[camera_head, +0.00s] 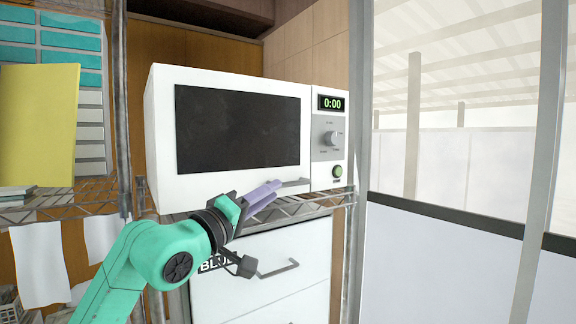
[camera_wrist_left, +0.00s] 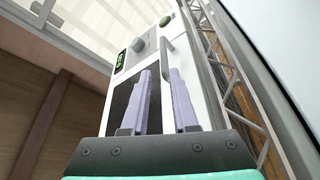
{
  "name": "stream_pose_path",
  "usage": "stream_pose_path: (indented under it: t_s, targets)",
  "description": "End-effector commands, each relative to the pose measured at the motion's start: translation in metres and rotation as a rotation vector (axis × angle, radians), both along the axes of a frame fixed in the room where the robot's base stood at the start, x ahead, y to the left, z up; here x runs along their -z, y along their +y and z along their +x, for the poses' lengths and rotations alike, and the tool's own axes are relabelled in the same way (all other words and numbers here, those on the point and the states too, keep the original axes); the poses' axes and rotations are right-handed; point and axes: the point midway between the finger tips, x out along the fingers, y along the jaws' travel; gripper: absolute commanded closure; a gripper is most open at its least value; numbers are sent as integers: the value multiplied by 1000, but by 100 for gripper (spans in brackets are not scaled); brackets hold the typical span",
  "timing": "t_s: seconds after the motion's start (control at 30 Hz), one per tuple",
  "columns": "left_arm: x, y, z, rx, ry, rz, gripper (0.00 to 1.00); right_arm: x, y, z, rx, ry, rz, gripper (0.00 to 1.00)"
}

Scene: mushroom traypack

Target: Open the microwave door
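The white microwave (camera_head: 325,180) stands on a shelf, and its door (camera_head: 312,110) with a dark window looks shut. A slim grey handle (camera_head: 295,182) sits along the door's lower right edge. My left gripper (camera_head: 272,190) is just below and left of the handle, its purple fingers pointing up and right toward it. In the left wrist view the fingers (camera_wrist_left: 165,75) are apart with a gap between them, and the handle (camera_wrist_left: 167,42) rises just beyond their tips. I cannot tell whether they touch it. My right gripper is not in view.
The control panel (camera_head: 329,140) has a dial, a green button and a display reading 0:00. The wire shelf edge (camera_head: 290,212) runs close under the gripper. A white drawer unit (camera_head: 290,295) stands below. A metal post (camera_head: 358,120) stands right of the microwave.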

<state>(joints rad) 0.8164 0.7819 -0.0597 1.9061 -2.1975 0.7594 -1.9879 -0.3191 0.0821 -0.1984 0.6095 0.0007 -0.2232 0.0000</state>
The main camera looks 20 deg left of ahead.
Motion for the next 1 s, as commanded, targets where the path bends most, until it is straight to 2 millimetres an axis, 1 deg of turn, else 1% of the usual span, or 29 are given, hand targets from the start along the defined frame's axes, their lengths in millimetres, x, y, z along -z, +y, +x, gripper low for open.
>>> stream_pose_path:
  t_s: [0.03,0.1,0.2,0.3,0.43,0.57,0.6,0.63,0.67,1.0]
  targets:
    - [-12,-6,12,5,3,-5,73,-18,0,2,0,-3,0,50]
    - [-15,-12,29,5,3,-6,73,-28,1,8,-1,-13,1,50]
    - [-17,-18,46,3,2,-5,73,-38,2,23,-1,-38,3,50]
    - [-16,-21,56,3,1,-3,73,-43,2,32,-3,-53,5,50]
    - [-13,-23,60,2,1,0,73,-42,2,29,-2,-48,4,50]
    - [-13,-22,60,2,1,0,73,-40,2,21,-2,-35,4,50]
    - [-13,-22,60,2,1,0,80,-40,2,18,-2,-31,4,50]
    - [-13,-22,60,2,1,0,92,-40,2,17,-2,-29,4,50]
    - [-13,-22,60,2,2,-1,100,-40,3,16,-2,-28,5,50]
    - [-13,-22,59,2,1,-3,100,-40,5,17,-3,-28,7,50]
